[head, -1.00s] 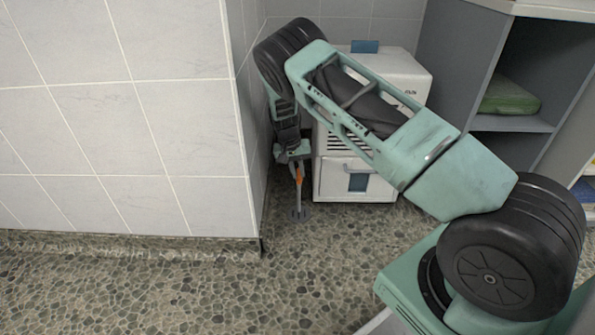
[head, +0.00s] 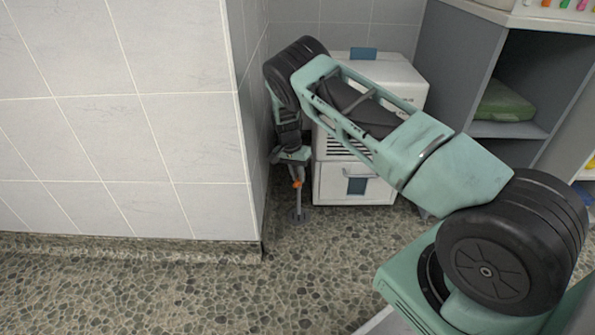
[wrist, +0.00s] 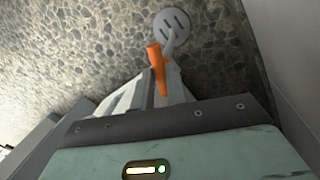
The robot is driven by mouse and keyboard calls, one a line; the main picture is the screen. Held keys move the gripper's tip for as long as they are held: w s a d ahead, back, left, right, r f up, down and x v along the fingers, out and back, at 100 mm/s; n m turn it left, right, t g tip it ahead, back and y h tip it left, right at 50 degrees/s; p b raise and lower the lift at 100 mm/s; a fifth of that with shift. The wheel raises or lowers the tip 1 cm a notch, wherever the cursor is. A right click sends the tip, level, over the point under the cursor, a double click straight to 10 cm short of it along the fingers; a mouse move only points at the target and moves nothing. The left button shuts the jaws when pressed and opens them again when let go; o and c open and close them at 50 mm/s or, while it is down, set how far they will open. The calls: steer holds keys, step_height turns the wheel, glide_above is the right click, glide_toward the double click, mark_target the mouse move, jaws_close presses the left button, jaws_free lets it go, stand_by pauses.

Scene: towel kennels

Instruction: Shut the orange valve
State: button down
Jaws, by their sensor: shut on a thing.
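The orange valve handle (wrist: 153,54) shows in the wrist view on a thin grey pipe, which runs to a round slotted grey plate (wrist: 172,23) on the floor. In the head view only a small orange part of the valve (head: 298,184) shows below my gripper, beside the wall corner. My gripper (wrist: 160,82) points down and is shut on the orange handle, whose lower part lies between the fingers. The fingers and my wrist hide some of the handle and the upper pipe. The gripper is small in the head view (head: 297,174).
A tiled wall (head: 120,130) stands close on the left of my gripper. A white cabinet (head: 353,184) with a blue-marked drawer is just right of it. Grey shelving (head: 510,129) holding a folded green towel (head: 506,101) is further right. The pebbled floor in front is clear.

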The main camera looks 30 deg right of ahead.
steer(key=m+y+p, duration=0.1)
steer(key=m, duration=0.5)
steer(key=shift+d, duration=0.15)
steer(key=m+y+p, duration=0.1)
steer(key=m, duration=0.5)
steer(key=shift+d+m, duration=0.15)
steer(key=shift+m, duration=0.15)
steer(key=c, duration=1.4)
jaws_free()
step_height(320, 180, up, 17)
steer(key=w+d+p, duration=0.2)
steer(key=p, duration=0.5)
steer(key=shift+w, duration=0.4)
